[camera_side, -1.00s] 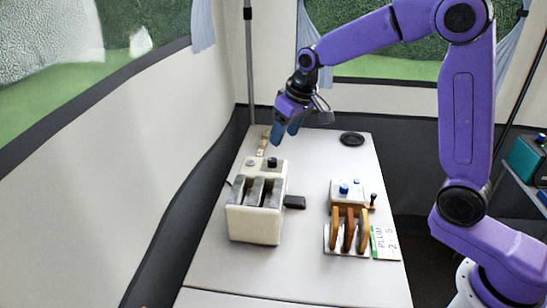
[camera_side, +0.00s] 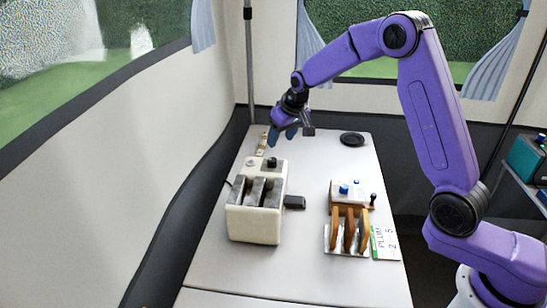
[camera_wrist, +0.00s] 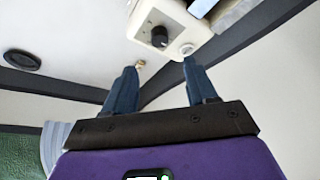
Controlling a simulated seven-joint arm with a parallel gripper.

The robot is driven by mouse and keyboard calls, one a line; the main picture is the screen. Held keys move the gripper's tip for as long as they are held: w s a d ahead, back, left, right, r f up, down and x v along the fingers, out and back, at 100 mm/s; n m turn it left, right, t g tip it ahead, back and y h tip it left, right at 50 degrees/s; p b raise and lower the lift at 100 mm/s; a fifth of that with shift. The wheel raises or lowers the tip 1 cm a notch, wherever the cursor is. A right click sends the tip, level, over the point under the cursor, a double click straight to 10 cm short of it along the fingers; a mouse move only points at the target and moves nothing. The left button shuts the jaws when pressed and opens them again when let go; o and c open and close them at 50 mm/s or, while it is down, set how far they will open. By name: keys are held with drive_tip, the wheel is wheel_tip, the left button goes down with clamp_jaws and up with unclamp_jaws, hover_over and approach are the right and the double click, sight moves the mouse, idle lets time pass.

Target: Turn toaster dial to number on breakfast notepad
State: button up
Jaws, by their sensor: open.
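The cream toaster (camera_side: 255,226) stands at the left of the table with dark grey slots on top. A black dial (camera_side: 272,162) sits at its far end; in the wrist view the black dial (camera_wrist: 160,37) shows on the cream panel beside a pale round button (camera_wrist: 187,49). The notepad (camera_side: 385,243) lies at the right with a green edge and handwriting that seems to read "PLUM", 2 and 5. My gripper (camera_side: 283,135) is open and empty above the toaster's far end. In the wrist view its blue fingers (camera_wrist: 160,85) are apart, with the dial beyond their tips.
A toast rack (camera_side: 350,232) with brown slices stands left of the notepad. Behind it is a pale box (camera_side: 347,192) with a blue knob. A black disc (camera_side: 352,139) lies at the back. A black lever (camera_side: 295,202) sticks out from the toaster's right side.

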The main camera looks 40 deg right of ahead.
sight(272, 159)
drive_tip(key=x, duration=1)
drive_tip(key=shift+f, duration=0.2)
drive_tip(key=c, duration=1)
